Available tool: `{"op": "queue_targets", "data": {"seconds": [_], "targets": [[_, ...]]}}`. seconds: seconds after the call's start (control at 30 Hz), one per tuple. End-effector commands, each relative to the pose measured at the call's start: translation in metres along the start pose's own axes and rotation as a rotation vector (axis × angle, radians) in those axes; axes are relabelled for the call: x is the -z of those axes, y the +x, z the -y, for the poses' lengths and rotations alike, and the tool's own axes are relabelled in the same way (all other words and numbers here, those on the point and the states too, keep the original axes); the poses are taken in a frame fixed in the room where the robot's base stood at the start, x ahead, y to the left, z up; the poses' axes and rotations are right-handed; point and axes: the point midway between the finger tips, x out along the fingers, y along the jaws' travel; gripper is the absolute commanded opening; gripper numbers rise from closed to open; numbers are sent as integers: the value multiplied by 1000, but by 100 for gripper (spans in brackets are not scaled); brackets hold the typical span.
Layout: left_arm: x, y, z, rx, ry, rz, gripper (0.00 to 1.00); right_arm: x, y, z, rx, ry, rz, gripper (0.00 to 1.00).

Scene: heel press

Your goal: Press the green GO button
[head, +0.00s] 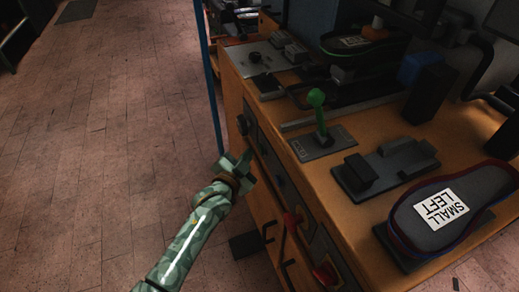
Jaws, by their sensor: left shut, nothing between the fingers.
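My left gripper (245,166) is shut and empty. It is beside the front face of the wooden bench, in front of the row of controls. I cannot make out a button marked GO. A small dark greenish control (263,146) sits on the front panel just above and right of my gripper, too dim to tell for sure. A lever with a bright green knob (316,97) stands upright on a grey plate on the bench top. My gripper may hide part of the front panel. My right gripper is not in view.
The bench (350,210) fills the right side. Its front carries a dark knob (242,124) and red controls (293,220). A sole labelled SMALL LEFT (419,243) lies on top near a dark fixture (385,168). A blue post (208,75) stands left; the tiled floor is clear.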

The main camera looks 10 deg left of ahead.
Motion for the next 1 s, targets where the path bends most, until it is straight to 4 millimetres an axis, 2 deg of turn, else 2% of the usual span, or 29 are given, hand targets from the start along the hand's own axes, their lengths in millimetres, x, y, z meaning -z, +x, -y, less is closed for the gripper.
{"op": "queue_targets", "data": {"seconds": [1.0], "targets": [[5,6,-4,0,0,0,0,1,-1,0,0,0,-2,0]]}}
